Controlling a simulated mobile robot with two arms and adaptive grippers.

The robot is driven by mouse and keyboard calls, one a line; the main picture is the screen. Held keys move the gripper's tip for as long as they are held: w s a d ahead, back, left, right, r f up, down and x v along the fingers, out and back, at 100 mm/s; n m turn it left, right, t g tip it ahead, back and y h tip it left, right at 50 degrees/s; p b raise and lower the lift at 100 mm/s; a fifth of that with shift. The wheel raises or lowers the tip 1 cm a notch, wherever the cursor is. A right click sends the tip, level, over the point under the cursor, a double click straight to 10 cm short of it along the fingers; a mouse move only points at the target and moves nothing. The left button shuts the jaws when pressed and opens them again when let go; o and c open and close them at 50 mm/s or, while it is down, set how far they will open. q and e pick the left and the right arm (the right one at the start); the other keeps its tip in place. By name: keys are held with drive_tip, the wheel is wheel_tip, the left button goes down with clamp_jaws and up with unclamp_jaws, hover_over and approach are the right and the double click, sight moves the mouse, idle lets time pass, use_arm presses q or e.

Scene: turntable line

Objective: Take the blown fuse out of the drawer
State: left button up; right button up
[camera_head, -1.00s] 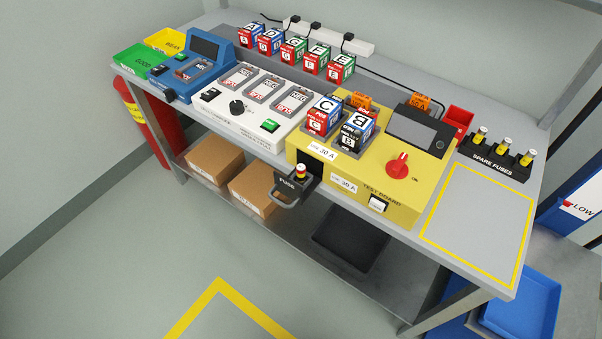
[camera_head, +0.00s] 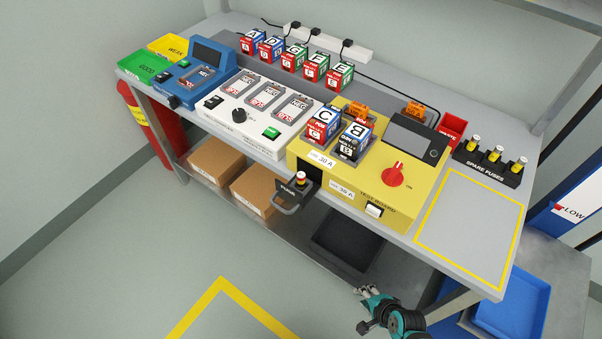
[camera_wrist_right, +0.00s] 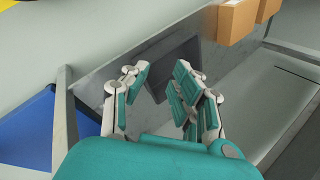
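The fuse drawer (camera_head: 292,197) stands pulled out from the front of the yellow test board (camera_head: 409,207). A fuse (camera_head: 301,179) with a red and yellowish body stands upright in it; I cannot tell from its look whether it is blown. My right gripper (camera_head: 367,291) is low in front of the bench, below and to the right of the drawer, touching nothing. In the right wrist view the right gripper (camera_wrist_right: 160,88) has its fingers spread apart with nothing between them. The drawer is not in the wrist view. My left gripper is in neither view.
Spare fuses stand in a black holder (camera_head: 486,167) at the right. A black tray (camera_head: 345,246) and cardboard boxes (camera_head: 216,163) sit on the lower shelf. The yellow-outlined bench area (camera_head: 470,230) is clear.

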drive_tip(key=w+a+r+m+t+y+p, duration=0.1)
drive_tip(key=w+r+m, duration=0.2)
drive_tip(key=r, duration=0.5)
drive_tip(key=w+a+r+m+t+y+p, duration=0.1)
drive_tip(key=w+a+r+m+t, duration=0.2)
drive_tip(key=r, duration=0.5)
drive_tip(key=m+y+p, duration=0.2)
drive_tip(key=m+y, duration=0.2)
drive_tip(key=m, duration=0.3)
approach(303, 175)
drive_tip(key=shift+t, duration=0.3)
drive_tip(key=x, duration=0.8)
drive_tip(key=shift+a+f+p, duration=0.35)
drive_tip(key=shift+p, duration=0.05)
drive_tip(key=shift+c, duration=0.2)
clamp_jaws()
